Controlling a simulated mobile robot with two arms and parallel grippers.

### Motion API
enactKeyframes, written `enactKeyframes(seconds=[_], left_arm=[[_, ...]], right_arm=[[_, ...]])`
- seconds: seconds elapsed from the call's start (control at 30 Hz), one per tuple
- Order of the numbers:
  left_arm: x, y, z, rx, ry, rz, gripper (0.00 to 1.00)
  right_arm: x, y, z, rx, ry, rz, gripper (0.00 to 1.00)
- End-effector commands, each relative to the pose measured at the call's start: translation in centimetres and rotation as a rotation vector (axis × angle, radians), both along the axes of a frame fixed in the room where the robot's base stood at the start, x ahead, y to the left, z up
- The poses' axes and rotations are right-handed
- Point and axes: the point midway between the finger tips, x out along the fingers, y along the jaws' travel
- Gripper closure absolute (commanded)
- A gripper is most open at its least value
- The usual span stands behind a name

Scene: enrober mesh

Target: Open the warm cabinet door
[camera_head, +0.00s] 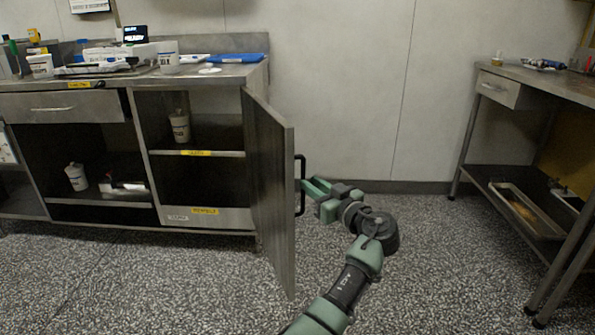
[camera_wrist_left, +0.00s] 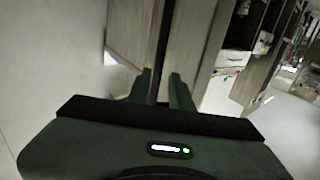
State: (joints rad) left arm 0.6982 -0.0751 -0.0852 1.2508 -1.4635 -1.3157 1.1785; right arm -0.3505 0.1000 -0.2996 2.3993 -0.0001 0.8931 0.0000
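The warm cabinet door (camera_head: 271,190) is a grey metal panel hinged at the right of the left bench. It stands swung wide open toward the room, and the shelves behind it show. Its black bar handle (camera_head: 301,186) is on the right face of the door. My left gripper (camera_head: 308,186) is at the handle. In the left wrist view, the two green fingers (camera_wrist_left: 160,82) are apart, with a dark upright strip in line with the gap. Contact with the handle cannot be made out. My right gripper is not in view.
The open cabinet (camera_head: 200,216) holds a white cup (camera_head: 180,127) on its upper shelf. A blue tray (camera_head: 236,58) and other items lie on the bench top. A second metal bench (camera_head: 540,80) stands at the right. The speckled floor between the benches is clear.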

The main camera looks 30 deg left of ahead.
Motion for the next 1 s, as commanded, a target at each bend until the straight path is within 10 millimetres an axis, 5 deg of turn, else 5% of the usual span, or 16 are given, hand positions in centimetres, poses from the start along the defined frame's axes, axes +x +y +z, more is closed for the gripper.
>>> enactKeyframes(seconds=[0.17, 0.6, 1.0], left_arm=[[0.3, 0.6, 0.1, 0.004, -0.005, 0.002, 0.79], [2.7, 6.5, 0.1, 0.004, -0.005, 0.002, 0.79], [3.0, 7.3, 0.1, 0.003, -0.004, 0.002, 0.82]], right_arm=[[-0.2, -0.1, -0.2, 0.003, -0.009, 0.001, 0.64], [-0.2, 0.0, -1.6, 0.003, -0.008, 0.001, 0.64], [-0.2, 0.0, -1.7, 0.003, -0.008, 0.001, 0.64]])
